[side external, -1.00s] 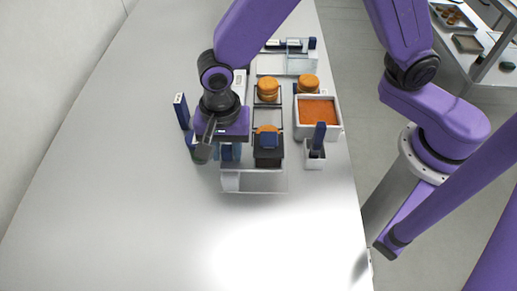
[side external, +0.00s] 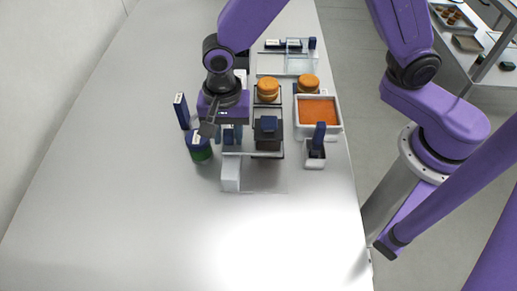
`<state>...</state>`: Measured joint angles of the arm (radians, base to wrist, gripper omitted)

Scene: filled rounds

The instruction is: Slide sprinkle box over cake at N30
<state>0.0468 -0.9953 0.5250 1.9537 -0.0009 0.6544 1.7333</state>
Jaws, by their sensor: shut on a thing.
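A dark box with a blue top (side external: 268,135), which looks like the sprinkle box, stands over the middle lane of the rig. The cake seen there earlier is now hidden under or behind it. My gripper (side external: 228,134) is just left of the box, low over the rig, and shut. It looks closed on the box's slide handle, but the held part is mostly hidden by the hand. An orange cake (side external: 267,91) stands farther back in the same lane, and another orange cake (side external: 308,84) is to its right. No N30 label is readable.
A white tray of orange filling (side external: 318,112) and a small white holder with a blue-handled tool (side external: 316,153) stand right. A white block (side external: 231,174) is at the front of the rig. A green-based jar (side external: 200,150) stands left of my gripper. The table's front is clear.

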